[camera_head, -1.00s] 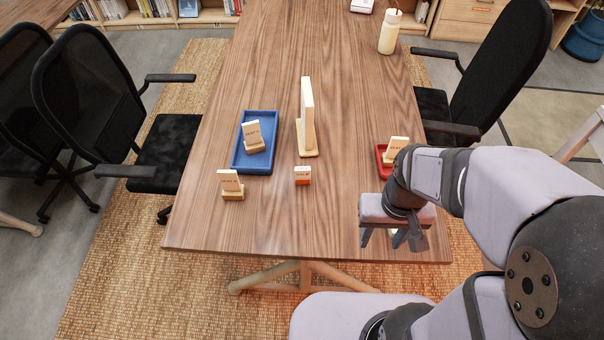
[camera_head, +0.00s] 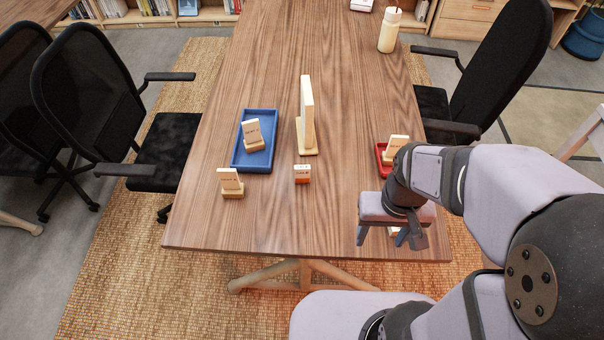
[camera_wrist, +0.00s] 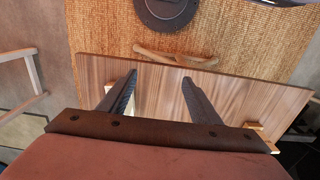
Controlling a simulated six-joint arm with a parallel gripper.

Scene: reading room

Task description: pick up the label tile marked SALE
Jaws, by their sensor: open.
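My gripper (camera_head: 382,240) is open above the near right corner of the table, fingers pointing down. In the wrist view, its two fingers (camera_wrist: 159,77) are apart. A small pale piece (camera_head: 393,231) shows between the fingers, mostly hidden; a cream piece also shows beside the left finger in the wrist view (camera_wrist: 121,103). I cannot read any mark on it. Other label pieces stand on the table: one at front left (camera_head: 230,183), one in the blue tray (camera_head: 253,134), one by the red tray (camera_head: 397,147), and a small white-and-orange block (camera_head: 302,174). Their lettering is too small to read.
The blue tray (camera_head: 240,165) is left of centre, the red tray (camera_head: 380,158) at the right, partly behind my arm. A tall upright wooden board (camera_head: 307,112) stands between them. A bottle (camera_head: 389,32) is at the back right. The front middle of the table is clear.

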